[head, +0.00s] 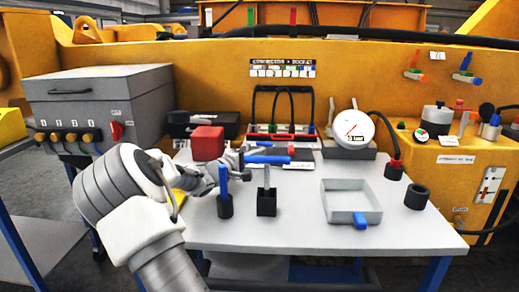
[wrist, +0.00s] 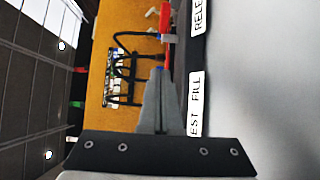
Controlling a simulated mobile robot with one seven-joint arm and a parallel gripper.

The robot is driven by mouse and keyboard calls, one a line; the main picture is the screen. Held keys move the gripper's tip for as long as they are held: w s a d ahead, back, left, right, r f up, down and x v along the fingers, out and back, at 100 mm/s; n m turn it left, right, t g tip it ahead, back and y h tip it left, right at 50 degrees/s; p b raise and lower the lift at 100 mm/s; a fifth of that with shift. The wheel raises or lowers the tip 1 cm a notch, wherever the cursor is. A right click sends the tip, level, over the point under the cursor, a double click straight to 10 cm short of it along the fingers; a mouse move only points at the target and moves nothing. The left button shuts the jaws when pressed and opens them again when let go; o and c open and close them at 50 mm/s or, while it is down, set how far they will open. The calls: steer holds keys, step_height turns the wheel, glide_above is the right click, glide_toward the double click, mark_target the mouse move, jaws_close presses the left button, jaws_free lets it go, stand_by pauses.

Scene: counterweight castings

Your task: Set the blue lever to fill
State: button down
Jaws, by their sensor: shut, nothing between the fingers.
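A blue lever (head: 268,160) shows in the head view as a short horizontal bar above the table, just right of my gripper (head: 240,159). In the wrist view the fingers (wrist: 159,80) are closed together and empty. A small bit of blue (wrist: 159,69) shows right at their tips; the rest is hidden behind the fingers. I cannot tell whether they touch it. A white label ending in FILL (wrist: 196,104) lies beside the fingers, and a label starting RELE (wrist: 198,14) is farther along the same edge.
A red lever (wrist: 165,18) stands beyond the fingertips. On the table are a red block (head: 207,143), two black holders with upright tools (head: 224,207) (head: 267,206), a grey tray (head: 334,211) and a round gauge (head: 354,129). The front right of the table is clear.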

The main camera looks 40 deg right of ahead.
steer(key=shift+s+a, duration=0.15)
steer(key=shift+a, duration=0.6)
steer(key=shift+s+a, duration=0.1)
steer(key=shift+a, duration=0.6)
